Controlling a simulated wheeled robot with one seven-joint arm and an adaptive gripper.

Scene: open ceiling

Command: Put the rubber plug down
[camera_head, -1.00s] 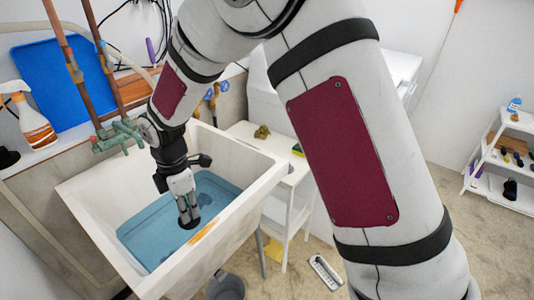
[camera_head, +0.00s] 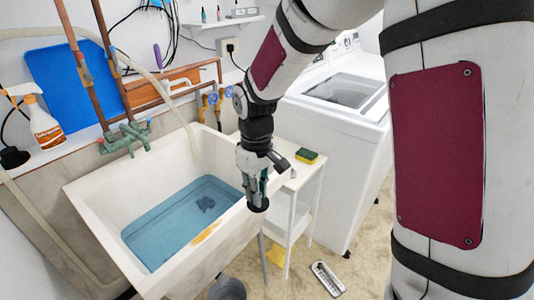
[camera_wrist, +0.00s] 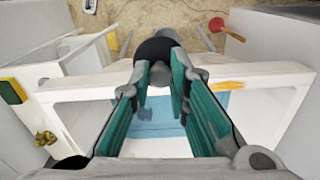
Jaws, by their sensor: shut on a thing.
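The rubber plug (camera_head: 258,206) is a dark round disc at the tips of my gripper (camera_head: 257,190). In the wrist view the plug (camera_wrist: 156,47) sits at the ends of the green finger pads, and my gripper (camera_wrist: 160,78) is shut on its small grey knob. The plug is held in the air by the right rim of the white sink (camera_head: 95,222), beside the white side table (camera_head: 306,178). I cannot tell its exact height above the rim.
The sink holds blue water (camera_head: 165,225) with a dark lump (camera_head: 206,203) in it. A sponge (camera_head: 306,156) lies on the side table, and a white washing machine (camera_head: 335,125) stands behind. A grey bucket (camera_head: 228,288) and a power strip (camera_head: 327,278) are on the floor.

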